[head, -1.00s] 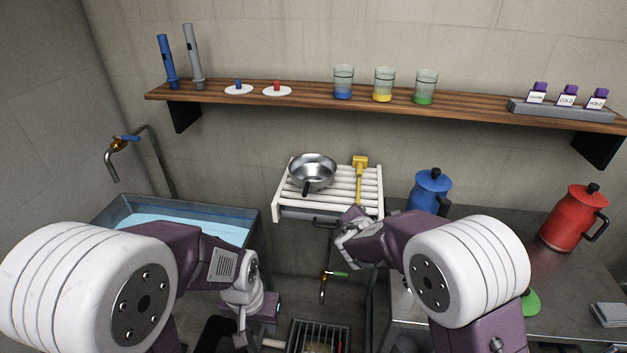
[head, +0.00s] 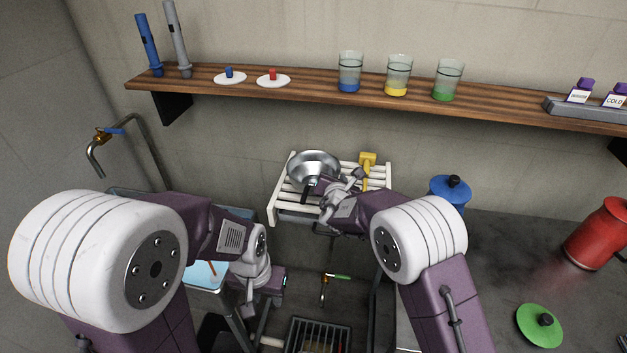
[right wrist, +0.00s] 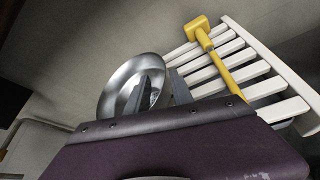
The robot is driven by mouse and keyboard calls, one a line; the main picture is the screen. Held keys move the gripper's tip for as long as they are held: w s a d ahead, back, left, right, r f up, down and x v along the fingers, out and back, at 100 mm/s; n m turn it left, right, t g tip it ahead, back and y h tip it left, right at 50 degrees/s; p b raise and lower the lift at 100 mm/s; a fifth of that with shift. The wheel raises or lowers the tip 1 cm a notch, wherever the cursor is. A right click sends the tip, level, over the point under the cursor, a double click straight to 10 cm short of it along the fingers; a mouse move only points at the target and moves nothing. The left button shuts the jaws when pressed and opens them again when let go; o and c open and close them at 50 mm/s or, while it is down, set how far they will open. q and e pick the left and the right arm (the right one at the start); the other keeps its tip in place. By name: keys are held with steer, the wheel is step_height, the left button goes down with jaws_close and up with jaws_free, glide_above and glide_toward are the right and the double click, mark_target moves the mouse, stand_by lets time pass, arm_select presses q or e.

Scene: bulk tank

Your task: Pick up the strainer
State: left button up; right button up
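The strainer (head: 314,164), a shiny metal bowl with a dark handle, rests on the white slatted rack (head: 284,196) below the shelf. It also shows in the right wrist view (right wrist: 118,88), partly hidden by my gripper. My right gripper (head: 335,184) is at the strainer's handle side, just in front of the bowl, with its fingers apart. Whether the handle lies between them is hard to see. My left gripper (head: 250,308) hangs low on the left, away from the strainer, and its fingers are not clear.
A yellow mallet-like tool (head: 367,164) lies on the rack close to my right gripper. The wooden shelf (head: 310,98) with glasses runs above. A blue pot (head: 450,190), red pot (head: 600,235) and green lid (head: 540,325) stand on the right counter.

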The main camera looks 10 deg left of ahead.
mark_target(335, 172)
steer(key=p+x, duration=0.1)
steer(key=x, duration=0.2)
steer(key=shift+w, duration=0.3)
steer(key=shift+w+f, duration=0.25)
steer(key=shift+w, duration=0.1)
steer(key=shift+s+r, duration=0.15)
steer(key=shift+s, duration=0.05)
jaws_close()
stand_by(0.6)
